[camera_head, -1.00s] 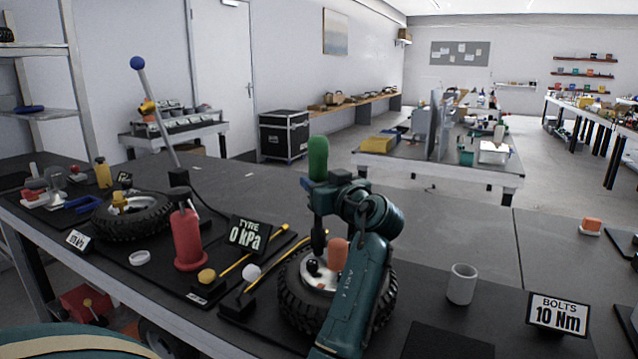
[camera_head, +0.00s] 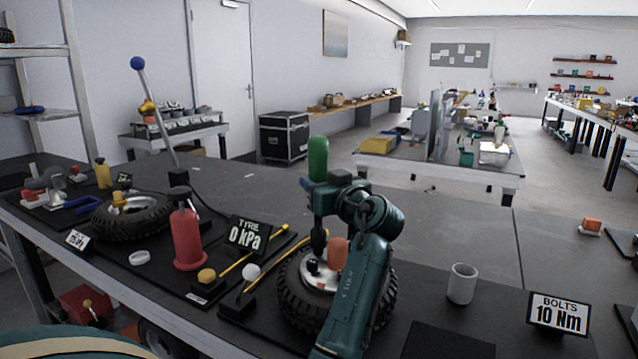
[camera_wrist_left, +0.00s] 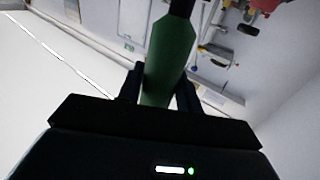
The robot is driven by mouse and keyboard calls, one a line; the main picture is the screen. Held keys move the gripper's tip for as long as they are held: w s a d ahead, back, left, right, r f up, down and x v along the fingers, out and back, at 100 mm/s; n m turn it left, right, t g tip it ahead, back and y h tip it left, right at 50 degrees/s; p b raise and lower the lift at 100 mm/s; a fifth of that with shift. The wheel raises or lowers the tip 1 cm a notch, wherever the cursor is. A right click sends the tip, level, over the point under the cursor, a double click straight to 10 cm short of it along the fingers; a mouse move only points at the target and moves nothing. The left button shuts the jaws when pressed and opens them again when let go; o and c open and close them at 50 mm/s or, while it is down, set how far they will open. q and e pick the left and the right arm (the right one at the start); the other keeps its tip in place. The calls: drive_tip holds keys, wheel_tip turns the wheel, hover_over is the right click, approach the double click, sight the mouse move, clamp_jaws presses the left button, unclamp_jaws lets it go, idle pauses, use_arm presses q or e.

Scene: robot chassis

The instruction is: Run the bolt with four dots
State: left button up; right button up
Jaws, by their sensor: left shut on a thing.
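My left gripper (camera_head: 322,187) is shut on a green-handled driver (camera_head: 318,158), held upright above the near wheel (camera_head: 290,292). The green handle also shows between the fingers in the left wrist view (camera_wrist_left: 168,65). The driver's dark shaft points down to the wheel's pale hub (camera_head: 318,281); whether its tip touches a bolt is too small to tell. An orange-capped piece (camera_head: 338,252) and a dark knob stand on the hub. My arm hides the hub's right side, and I cannot make out any dots. A sign (camera_head: 558,314) reads "BOLTS 10 Nm". My right gripper is not in view.
A white cup (camera_head: 462,284) stands right of the wheel. A second tyre (camera_head: 132,216) is farther left. The table behind the wheel is mostly clear.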

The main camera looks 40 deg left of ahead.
sight(323, 159)
use_arm(q)
drive_tip(key=shift+f, duration=0.3)
drive_tip(key=shift+r+p, duration=0.35)
drive_tip(key=shift+r, duration=0.1)
wheel_tip(323, 159, up, 5)
drive_tip(key=p, duration=0.2)
drive_tip(key=shift+p, duration=0.4)
